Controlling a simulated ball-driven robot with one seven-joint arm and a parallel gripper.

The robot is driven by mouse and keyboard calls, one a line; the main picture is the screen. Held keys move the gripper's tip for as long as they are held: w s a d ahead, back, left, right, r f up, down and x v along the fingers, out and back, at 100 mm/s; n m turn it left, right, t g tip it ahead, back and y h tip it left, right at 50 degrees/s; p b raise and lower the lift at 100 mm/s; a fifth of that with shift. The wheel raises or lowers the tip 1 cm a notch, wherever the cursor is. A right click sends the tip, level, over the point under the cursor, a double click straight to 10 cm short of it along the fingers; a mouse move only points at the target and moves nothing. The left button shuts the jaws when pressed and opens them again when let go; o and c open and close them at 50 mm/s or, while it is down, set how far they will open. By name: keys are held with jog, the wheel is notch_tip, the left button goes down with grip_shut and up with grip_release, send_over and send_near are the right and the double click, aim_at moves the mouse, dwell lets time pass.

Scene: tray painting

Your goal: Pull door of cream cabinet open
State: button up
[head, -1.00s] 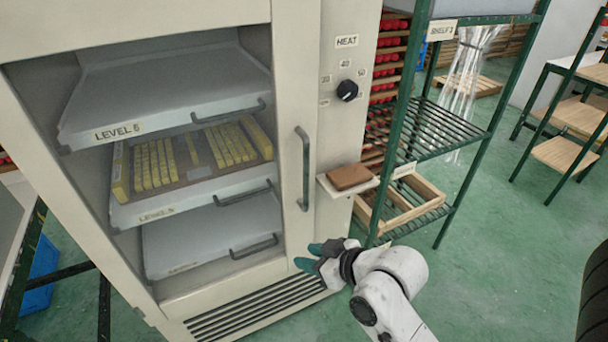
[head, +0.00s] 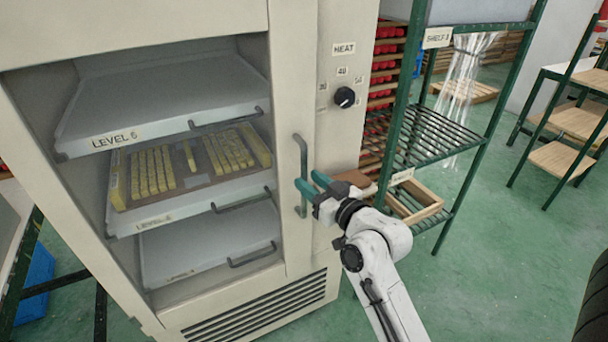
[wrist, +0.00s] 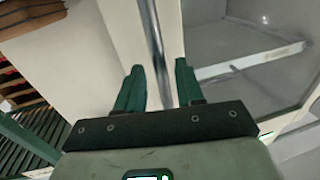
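The cream cabinet (head: 340,125) fills the left of the head view. Its door (head: 285,85) appears shut, with trays showing through its large window. A vertical grey bar handle (head: 303,155) is on the door's right edge. My gripper (head: 308,178) is at the lower part of this handle, its two teal fingers open and pointing toward the door. In the wrist view, the handle (wrist: 158,60) runs between the spread fingers (wrist: 159,72), with a gap visible on each side. I cannot tell how deep the bar sits between them.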

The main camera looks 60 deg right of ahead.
aim_at(306, 179)
jog(key=shift+x, duration=1.55)
grip_shut()
